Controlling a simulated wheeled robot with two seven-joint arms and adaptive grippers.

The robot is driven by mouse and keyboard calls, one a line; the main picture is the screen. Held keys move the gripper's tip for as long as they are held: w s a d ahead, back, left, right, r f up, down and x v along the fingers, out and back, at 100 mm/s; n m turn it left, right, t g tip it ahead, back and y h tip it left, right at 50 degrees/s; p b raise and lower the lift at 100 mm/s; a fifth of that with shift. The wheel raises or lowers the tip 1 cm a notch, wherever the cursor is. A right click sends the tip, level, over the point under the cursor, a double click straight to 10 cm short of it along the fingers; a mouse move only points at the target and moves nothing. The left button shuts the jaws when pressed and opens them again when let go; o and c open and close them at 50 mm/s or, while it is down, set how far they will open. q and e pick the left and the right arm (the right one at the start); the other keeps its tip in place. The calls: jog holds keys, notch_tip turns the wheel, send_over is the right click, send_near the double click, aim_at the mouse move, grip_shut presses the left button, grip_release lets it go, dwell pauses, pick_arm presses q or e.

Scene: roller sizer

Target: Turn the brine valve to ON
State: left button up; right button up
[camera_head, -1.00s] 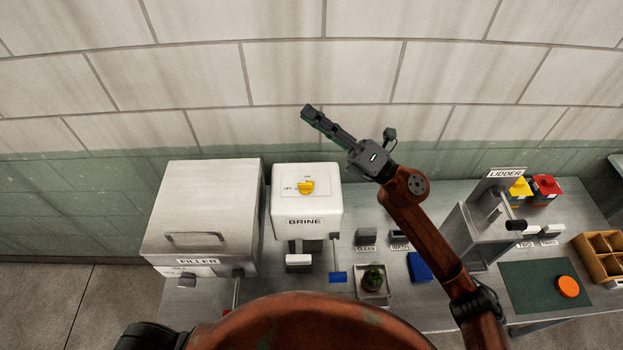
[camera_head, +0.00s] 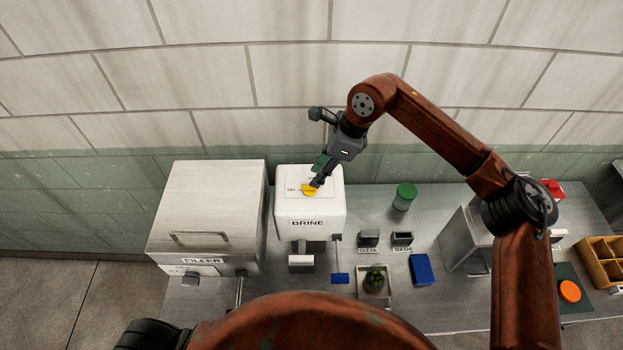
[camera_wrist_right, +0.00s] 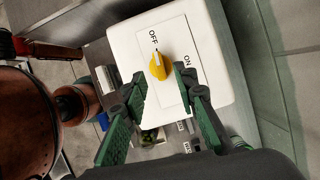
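The brine valve is a yellow knob (camera_head: 309,190) on top of the white box labelled BRINE (camera_head: 308,211). In the right wrist view the knob (camera_wrist_right: 159,67) has its pointer towards the OFF label; the ON label is to the lower right on the same plate. My right gripper (camera_head: 318,182) is above the box, its fingertips close to the knob and partly covering it in the head view. In the wrist view the right gripper (camera_wrist_right: 158,86) is open, with the knob just beyond its fingertips; contact cannot be told. My left gripper is not in view.
The FILLER box (camera_head: 212,213) stands close left of the brine box. A green-lidded jar (camera_head: 404,196), CLEAN and WASH holders, a blue block (camera_head: 421,269) and a small tray (camera_head: 375,287) are to the right. The tiled wall is behind.

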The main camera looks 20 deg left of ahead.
aim_at(309, 187)
jog(key=shift+p+x, duration=0.6)
jog(key=shift+x, duration=1.65)
grip_shut()
